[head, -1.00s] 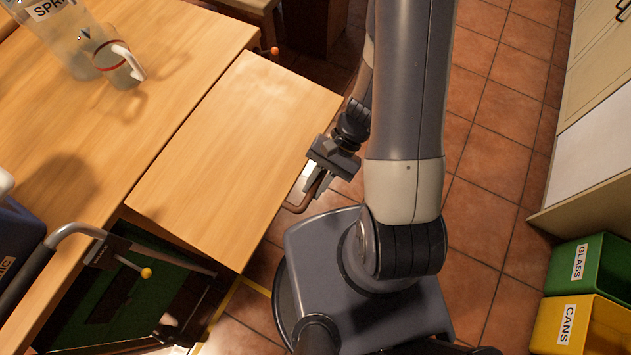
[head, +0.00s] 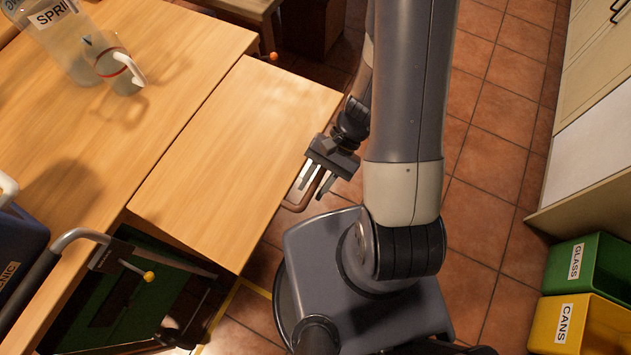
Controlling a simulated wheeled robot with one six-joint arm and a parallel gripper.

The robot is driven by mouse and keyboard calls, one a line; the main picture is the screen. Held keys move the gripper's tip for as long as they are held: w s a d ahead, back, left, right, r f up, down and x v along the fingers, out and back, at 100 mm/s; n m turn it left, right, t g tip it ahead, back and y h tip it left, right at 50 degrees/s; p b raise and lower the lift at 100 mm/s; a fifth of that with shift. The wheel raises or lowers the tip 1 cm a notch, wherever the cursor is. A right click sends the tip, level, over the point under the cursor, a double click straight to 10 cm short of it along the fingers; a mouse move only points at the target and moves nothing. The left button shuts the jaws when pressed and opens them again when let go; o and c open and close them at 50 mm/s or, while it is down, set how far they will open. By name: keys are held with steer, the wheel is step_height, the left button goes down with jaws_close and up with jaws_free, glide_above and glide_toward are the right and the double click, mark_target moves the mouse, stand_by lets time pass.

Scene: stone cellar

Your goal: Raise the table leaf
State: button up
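The table leaf (head: 235,160) is a light wood panel along the right edge of the wooden table (head: 165,110). It stands out from the table and looks close to level with its top; I cannot tell any small tilt or drop. A brown loop handle (head: 296,208) sticks out from the leaf's outer edge. My gripper (head: 314,190) is at this handle with its fingers spread apart. Part of the handle shows between the fingers, and the gripper does not look clamped on it. The leaf's underside and any support are hidden.
An orange knob (head: 274,57) and a yellow knob (head: 149,276) show near the leaf's ends. Green (head: 590,262) and yellow (head: 585,325) bins stand at right. Tiled floor between is clear.

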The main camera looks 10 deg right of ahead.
steer(key=shift+o, duration=0.7)
steer(key=shift+s, duration=0.1)
steer(key=v, duration=1.1)
steer(key=shift+p, duration=0.45)
steer(key=shift+a+f, duration=0.1)
steer(key=b+x, duration=0.1)
steer(key=x, duration=1)
steer(key=shift+s, duration=0.1)
